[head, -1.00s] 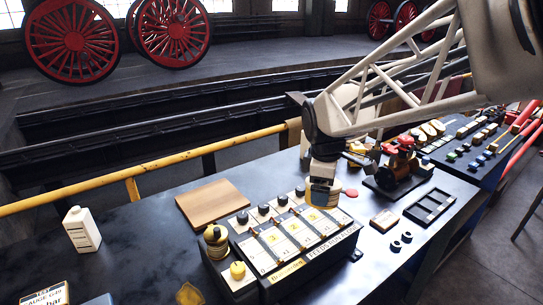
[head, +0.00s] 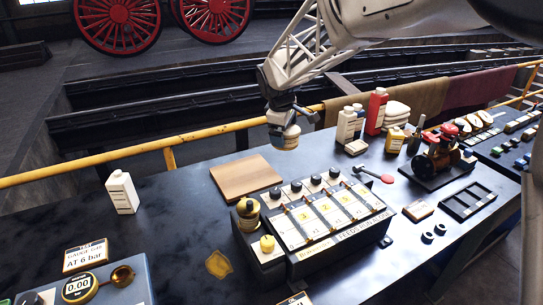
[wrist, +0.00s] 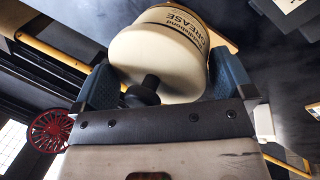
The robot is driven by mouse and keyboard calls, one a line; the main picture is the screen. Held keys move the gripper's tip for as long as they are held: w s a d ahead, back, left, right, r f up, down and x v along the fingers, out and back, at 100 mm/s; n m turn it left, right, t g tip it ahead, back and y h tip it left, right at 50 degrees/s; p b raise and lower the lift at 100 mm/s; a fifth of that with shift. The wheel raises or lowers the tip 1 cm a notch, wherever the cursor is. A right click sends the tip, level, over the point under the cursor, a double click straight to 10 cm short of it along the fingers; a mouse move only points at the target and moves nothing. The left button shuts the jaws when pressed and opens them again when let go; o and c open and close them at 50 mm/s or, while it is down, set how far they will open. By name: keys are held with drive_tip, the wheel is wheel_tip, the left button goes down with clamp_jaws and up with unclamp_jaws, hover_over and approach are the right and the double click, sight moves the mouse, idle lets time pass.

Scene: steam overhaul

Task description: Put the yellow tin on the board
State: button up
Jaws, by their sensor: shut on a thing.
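My gripper (head: 284,121) is shut on the yellow tin (head: 287,140), which looks cream with a yellowish band. In the wrist view the tin (wrist: 165,55) sits between the two blue-grey fingers, tilted in the picture, with lettering reading GREASE and a dark knob toward the gripper. The board (head: 236,180) is a flat, bare wooden rectangle on the dark bench. In the head view the tin is held in the air, up and to the right of the board; its exact height is hard to tell.
The feeds panel (head: 317,222) with dark knobs stands just right of the board. A white bottle (head: 122,192) stands to its left. A yellow rail (head: 170,145) runs behind the bench. White and red bottles (head: 376,110) stand at the back right. The bench left of the board is mostly clear.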

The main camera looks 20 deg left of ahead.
drive_tip(key=w+a+f, duration=0.2)
drive_tip(key=a, duration=0.6)
drive_tip(key=w+a+f, duration=0.2)
drive_tip(key=a, duration=0.7)
hover_over(244, 175)
drive_tip(key=shift+t, duration=0.4)
drive_tip(key=shift+f, duration=2.2)
drive_tip(key=shift+f, duration=0.15)
drive_tip(key=shift+f, duration=2.4)
drive_tip(key=shift+f, duration=0.1)
drive_tip(key=shift+f, duration=2.4)
